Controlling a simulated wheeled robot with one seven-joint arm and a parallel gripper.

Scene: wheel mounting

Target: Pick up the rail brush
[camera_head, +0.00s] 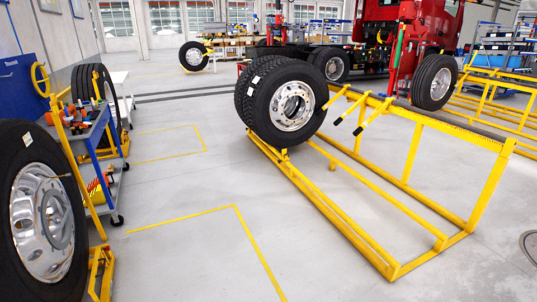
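I cannot make out a rail brush for sure in the head view. A blue and grey tool cart (100,150) at the left carries several small orange, red and dark items (82,112) on its top, too small to tell apart. A yellow wheel rack (405,262) stands at the centre right, with a long top rail (440,122). Several yellow bars with black ends (366,121) stick out near the rail's far end. My gripper is not in view.
Truck wheels (291,106) stand on the rack's far end. A large wheel (45,215) with yellow stand parts (100,272) fills the near left. A red truck (435,22) is behind. The grey floor (190,230) between cart and rack is clear, with yellow lines.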

